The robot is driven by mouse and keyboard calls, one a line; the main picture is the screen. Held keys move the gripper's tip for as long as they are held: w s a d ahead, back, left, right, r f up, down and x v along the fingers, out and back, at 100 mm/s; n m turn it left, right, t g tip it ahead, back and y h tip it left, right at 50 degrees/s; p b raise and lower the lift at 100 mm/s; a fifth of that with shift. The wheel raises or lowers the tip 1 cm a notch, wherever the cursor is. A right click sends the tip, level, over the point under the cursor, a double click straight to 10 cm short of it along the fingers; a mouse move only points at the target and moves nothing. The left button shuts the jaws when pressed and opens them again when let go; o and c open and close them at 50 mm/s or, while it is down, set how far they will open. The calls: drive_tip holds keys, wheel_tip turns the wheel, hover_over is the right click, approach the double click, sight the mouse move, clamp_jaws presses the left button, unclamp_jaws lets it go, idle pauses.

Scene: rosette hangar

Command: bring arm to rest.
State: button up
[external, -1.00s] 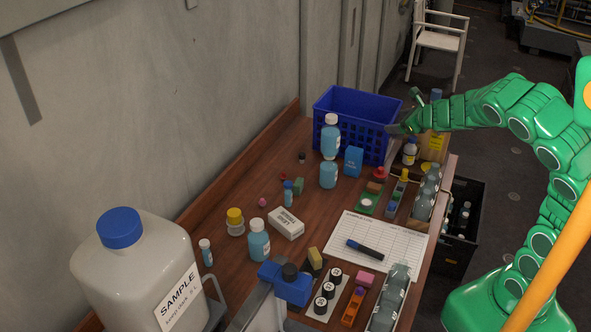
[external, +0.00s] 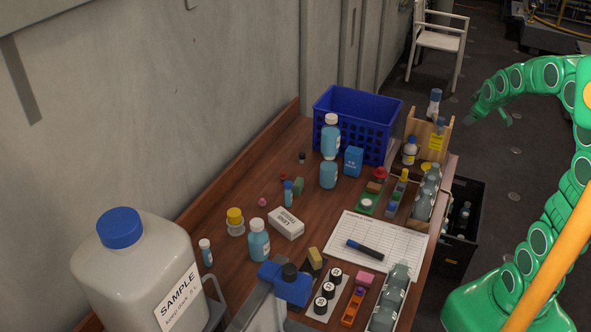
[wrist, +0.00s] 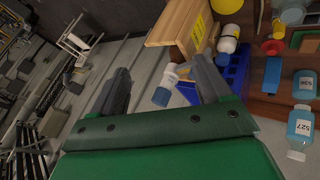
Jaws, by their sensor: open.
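My green arm (external: 540,72) arches over the floor to the right of the table in the external view. My gripper (external: 490,112) hangs at its end, just right of the wooden box at the table's far end, apart from it and holding nothing. In the wrist view my gripper (wrist: 162,72) shows two dark fingers spread apart with nothing clamped between them. A blue-capped bottle (wrist: 165,88) appears between the fingers but lies beyond them.
The wooden table (external: 300,235) carries a blue basket (external: 368,145), bottles and small items. The wooden box (external: 434,150) with a yellow label holds bottles. A black crate (external: 463,245) stands low beside the table.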

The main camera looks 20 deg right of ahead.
drive_tip(key=s+a+f+m+g+y, duration=0.1)
drive_tip(key=s+a+f+m+g, duration=0.1)
drive_tip(key=s, duration=0.9)
drive_tip(key=s+a+f+m+g+y, duration=0.1)
drive_tip(key=s+a+f+m+g, duration=0.1)
drive_tip(key=s+a+g, duration=0.2)
drive_tip(key=s+a+f+m+g, duration=0.1)
drive_tip(key=s+a, duration=0.6)
drive_tip(key=s, duration=1.1)
drive_tip(key=shift+s+a+f+m+g+y, duration=0.35)
drive_tip(key=shift+f+g, duration=0.4)
drive_tip(key=shift+g, duration=0.25)
drive_tip(key=shift+w, duration=0.1)
